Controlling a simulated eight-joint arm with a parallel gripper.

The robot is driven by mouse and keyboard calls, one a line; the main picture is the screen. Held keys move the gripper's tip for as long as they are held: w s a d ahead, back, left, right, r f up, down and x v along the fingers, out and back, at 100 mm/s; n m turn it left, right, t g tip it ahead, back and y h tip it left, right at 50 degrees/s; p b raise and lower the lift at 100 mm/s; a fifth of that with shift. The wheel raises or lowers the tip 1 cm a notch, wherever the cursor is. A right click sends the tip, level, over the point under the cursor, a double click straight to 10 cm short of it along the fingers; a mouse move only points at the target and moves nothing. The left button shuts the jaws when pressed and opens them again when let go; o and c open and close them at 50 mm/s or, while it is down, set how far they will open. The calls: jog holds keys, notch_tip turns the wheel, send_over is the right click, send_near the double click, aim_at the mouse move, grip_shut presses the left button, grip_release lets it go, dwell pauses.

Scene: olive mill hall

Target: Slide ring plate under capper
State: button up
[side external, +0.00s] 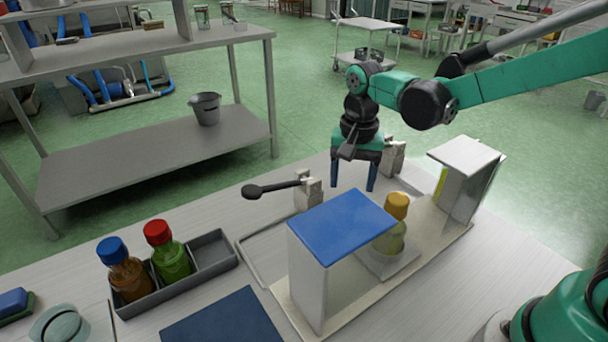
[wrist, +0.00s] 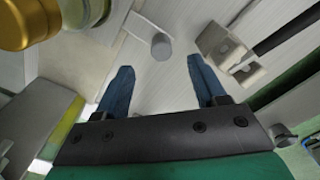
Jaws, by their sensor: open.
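A bottle with a yellow cap (side external: 397,204) stands upright on a pale plate (side external: 385,268), which I take as the ring plate, on a long base board. The cap also shows in the wrist view (wrist: 25,22). The plate is between a blue-topped stand (side external: 342,222) and a white-topped stand (side external: 466,155); I cannot tell which is the capper. My gripper (side external: 353,187) is open and empty, fingers pointing down, behind the bottle. In the wrist view, a grey peg (wrist: 161,46) on a short pale bar lies ahead between my open fingers (wrist: 161,64). The side view hides the peg.
A black-knobbed lever (side external: 272,188) sits on a pale block left of my gripper. Another pale block (side external: 393,158) stands behind it. A grey tray (side external: 212,255) holds blue-capped and red-capped bottles. A dark blue mat (side external: 222,322) lies at the front.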

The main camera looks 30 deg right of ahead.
jog(key=shift+w+f, duration=0.1)
jog(key=shift+f, duration=2.9)
grip_shut()
